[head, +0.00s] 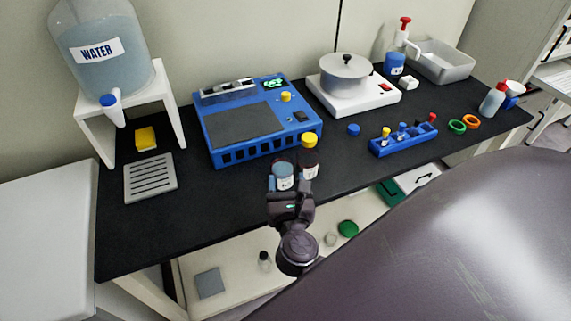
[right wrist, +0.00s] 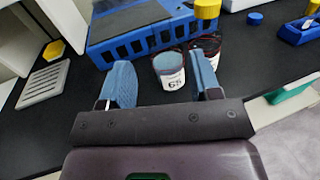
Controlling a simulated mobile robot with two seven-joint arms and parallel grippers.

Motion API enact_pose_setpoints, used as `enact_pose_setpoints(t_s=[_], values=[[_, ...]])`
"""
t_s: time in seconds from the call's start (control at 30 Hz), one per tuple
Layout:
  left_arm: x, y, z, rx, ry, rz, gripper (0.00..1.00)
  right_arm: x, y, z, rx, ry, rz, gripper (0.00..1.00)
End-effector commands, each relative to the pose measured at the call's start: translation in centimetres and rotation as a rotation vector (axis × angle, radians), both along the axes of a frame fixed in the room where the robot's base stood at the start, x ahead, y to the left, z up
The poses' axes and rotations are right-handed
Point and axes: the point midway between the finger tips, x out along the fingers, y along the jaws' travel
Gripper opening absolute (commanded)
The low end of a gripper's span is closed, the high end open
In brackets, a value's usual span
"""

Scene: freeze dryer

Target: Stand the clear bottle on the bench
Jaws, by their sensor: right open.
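A clear bottle with a white label and a bluish top (head: 284,172) stands upright on the black bench (head: 225,205), in front of the blue machine. In the right wrist view the bottle (right wrist: 170,72) shows between and beyond the two blue fingers. My right gripper (head: 288,186) is open, with its fingers apart around the line to the bottle; I cannot tell whether either finger touches it. A second bottle with a yellow cap (head: 309,142) stands close on its right and is partly hidden behind the right finger in the wrist view. My left gripper is not in view.
The blue machine (head: 225,155) stands behind the bottles. A blue rack (head: 403,140) with several vials and a blue cap (head: 353,130) are to the right. A slotted grey tray (head: 151,178) lies left. The bench's front-left is clear. A lower shelf (head: 225,265) holds small items.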

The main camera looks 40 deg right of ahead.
Motion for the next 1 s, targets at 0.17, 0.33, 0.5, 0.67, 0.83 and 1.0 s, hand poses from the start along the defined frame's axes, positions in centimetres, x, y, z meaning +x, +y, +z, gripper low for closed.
enact_pose_setpoints(t_s=[0.17,0.33,0.5,0.67,0.83,1.0], values=[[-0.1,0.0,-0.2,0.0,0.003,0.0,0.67,-0.5,0.3,0.2,-0.133,0.034,0.031,0.57],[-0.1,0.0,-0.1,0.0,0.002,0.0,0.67,-1.0,1.1,0.3,-0.607,0.161,0.139,0.57],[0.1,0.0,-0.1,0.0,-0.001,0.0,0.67,-1.9,2.7,-1.4,-1.206,0.334,0.272,0.57],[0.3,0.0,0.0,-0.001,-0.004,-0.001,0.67,-3.4,3.6,-4.8,-1.772,0.5,0.407,0.57],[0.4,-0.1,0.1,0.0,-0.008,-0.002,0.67,-5.9,3.1,-9.4,-2.367,0.666,0.575,0.57],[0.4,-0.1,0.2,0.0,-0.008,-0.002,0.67,-8.5,1.2,-13.3,-2.849,0.782,0.749,0.57]])
